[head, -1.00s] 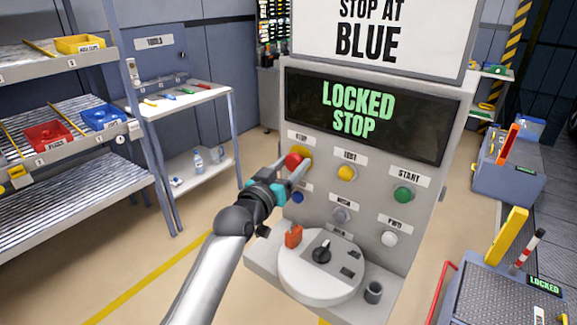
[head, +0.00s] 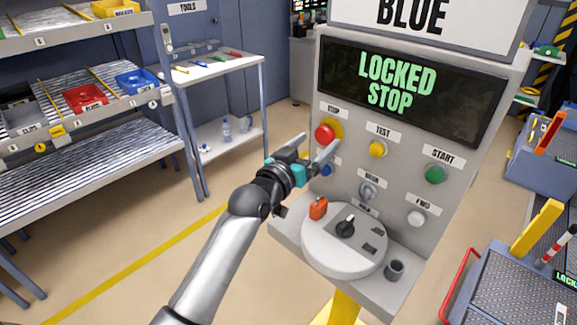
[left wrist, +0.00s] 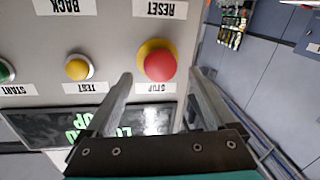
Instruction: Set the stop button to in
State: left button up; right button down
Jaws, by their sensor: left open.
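The red stop button (head: 325,134) sits on its yellow ring at the upper left of the grey panel, under the STOP label. It also shows in the left wrist view (left wrist: 160,66), where the picture is upside down. My left gripper (head: 318,144) is open and empty in front of the panel, just below the button in the head view. In the left wrist view its two fingers lie either side of the button, with a gap. I cannot tell how deep the button sits. The screen (head: 400,88) reads LOCKED STOP. My right gripper is not in view.
Beside the stop button are the yellow test button (head: 377,149) and green start button (head: 435,174). A blue button (head: 326,170) lies below it. A round dial plate (head: 343,245) with an orange part stands on the ledge. Shelves with bins stand at the left.

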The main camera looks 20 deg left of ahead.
pick_arm(q)
jog(key=s+a, duration=0.2)
jog(key=s, duration=0.9)
jog(key=shift+s, duration=0.3)
